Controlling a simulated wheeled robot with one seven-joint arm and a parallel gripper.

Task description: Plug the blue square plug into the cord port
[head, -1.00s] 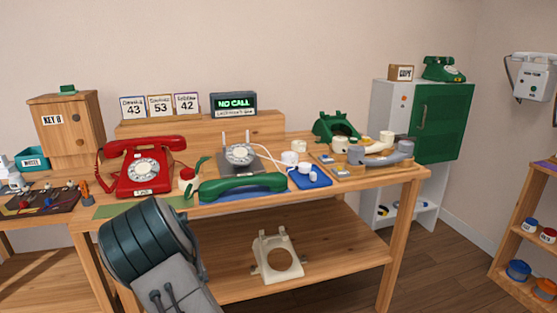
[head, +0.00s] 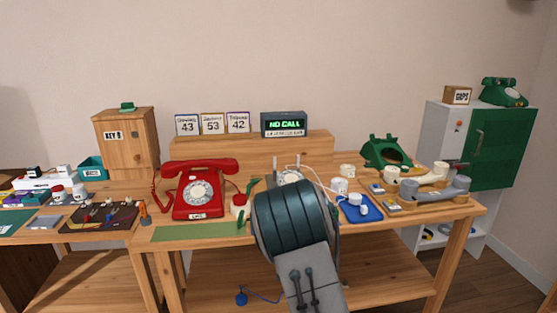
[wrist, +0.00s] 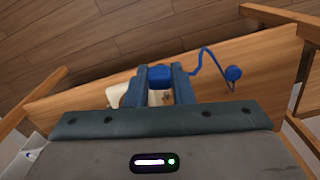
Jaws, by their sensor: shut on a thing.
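My gripper (wrist: 161,84) is shut on a blue block, the blue plug (wrist: 160,74), between its two fingers in the wrist view. In the head view that round piece (head: 241,297) shows low by the bottom shelf, and my arm hides the gripper and plug. The phone with a grey dial (head: 289,176) stands behind my arm, mostly hidden. I cannot make out the cord port.
A red phone (head: 199,188) stands left on the table, near a green mat (head: 190,232). A blue tray (head: 361,211) with white parts and several handsets are at right. A cream cradle (wrist: 118,92) lies beside the left finger in the wrist view.

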